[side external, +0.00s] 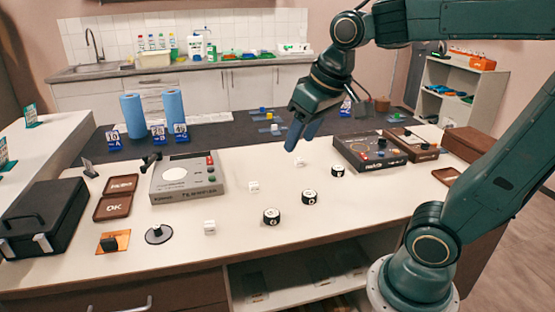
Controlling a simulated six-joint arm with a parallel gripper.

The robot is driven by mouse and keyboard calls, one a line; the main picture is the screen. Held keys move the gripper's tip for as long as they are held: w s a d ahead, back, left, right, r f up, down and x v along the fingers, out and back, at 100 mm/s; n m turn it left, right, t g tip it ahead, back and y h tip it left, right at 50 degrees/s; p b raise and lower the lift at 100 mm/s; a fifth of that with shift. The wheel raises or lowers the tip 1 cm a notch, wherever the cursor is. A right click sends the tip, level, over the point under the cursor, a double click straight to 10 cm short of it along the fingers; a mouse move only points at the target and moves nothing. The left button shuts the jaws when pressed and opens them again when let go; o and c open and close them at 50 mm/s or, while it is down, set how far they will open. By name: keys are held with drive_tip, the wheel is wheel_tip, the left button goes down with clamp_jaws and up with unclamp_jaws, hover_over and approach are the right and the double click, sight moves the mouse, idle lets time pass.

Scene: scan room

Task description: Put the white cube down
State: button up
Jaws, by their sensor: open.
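Three small white cubes rest on the white table: a front one (210,227), a middle one (254,187) and a far one (300,162). My gripper (302,137) is above the table at the far side, pointing down. Its blue fingers are apart, with nothing seen between them. The far cube shows just below the fingertips in the picture, apart from them. How far it is below the gripper in depth I cannot tell.
Black-and-white round pucks (271,216) stand at the table's centre, near the cubes. A grey scale (188,178) is to the left, beside brown trays (113,207) and a black case (45,217). A dark device box (369,153) is at right. The front centre is mostly clear.

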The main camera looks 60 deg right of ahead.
drive_tip(key=s+a+f+n+t, duration=0.1)
drive_tip(key=s+a+f+n, duration=0.1)
drive_tip(key=s, duration=0.6)
drive_tip(key=shift+s+a+f, duration=0.15)
drive_tip(key=shift+s+f, duration=0.05)
drive_tip(key=shift+f, duration=0.3)
drive_tip(key=shift+o, duration=0.5)
